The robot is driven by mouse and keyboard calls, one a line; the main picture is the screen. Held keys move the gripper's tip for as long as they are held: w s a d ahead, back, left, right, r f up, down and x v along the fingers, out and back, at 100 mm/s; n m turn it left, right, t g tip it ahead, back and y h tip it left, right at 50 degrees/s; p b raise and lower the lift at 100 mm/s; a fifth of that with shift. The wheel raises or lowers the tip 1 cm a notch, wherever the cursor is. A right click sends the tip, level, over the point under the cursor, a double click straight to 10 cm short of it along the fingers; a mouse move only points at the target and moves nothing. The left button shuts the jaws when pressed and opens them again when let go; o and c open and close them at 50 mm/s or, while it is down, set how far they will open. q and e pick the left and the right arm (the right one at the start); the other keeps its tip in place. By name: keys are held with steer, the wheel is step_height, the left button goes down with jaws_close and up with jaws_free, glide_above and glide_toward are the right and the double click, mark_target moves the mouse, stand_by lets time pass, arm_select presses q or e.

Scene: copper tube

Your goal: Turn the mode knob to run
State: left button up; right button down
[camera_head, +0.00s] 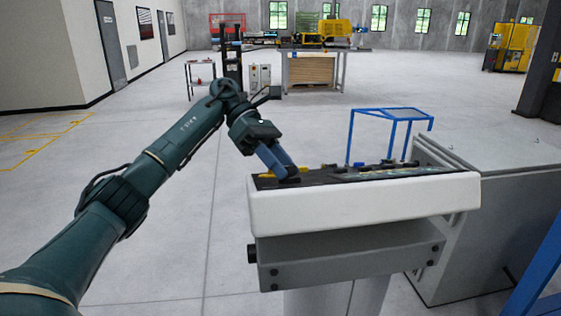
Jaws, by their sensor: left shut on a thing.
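The control panel (365,207) is a white console with a dark top face, standing on a grey pedestal right of centre. Small knobs and buttons (370,167) line its dark top; they are too small to read. My left gripper (287,174) comes down from above onto the left end of the panel top. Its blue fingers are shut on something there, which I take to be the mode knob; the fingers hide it. A yellow piece (266,175) shows beside the fingertips. The knob's setting cannot be read. My right gripper does not show.
A grey cabinet (490,225) stands close to the right of the panel. A blue frame (390,115) stands behind it. A workbench with yellow machinery (320,45) is far back. The floor left of the panel is clear.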

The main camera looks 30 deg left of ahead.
arm_select(q)
steer(key=shift+w+m+g+p, duration=0.15)
steer(key=shift+m+g+p, duration=0.55)
steer(key=shift+m, duration=0.6)
steer(key=o, duration=1)
steer(key=shift+r, duration=0.1)
step_height(320, 180, up, 10)
steer(key=shift+f, duration=0.2)
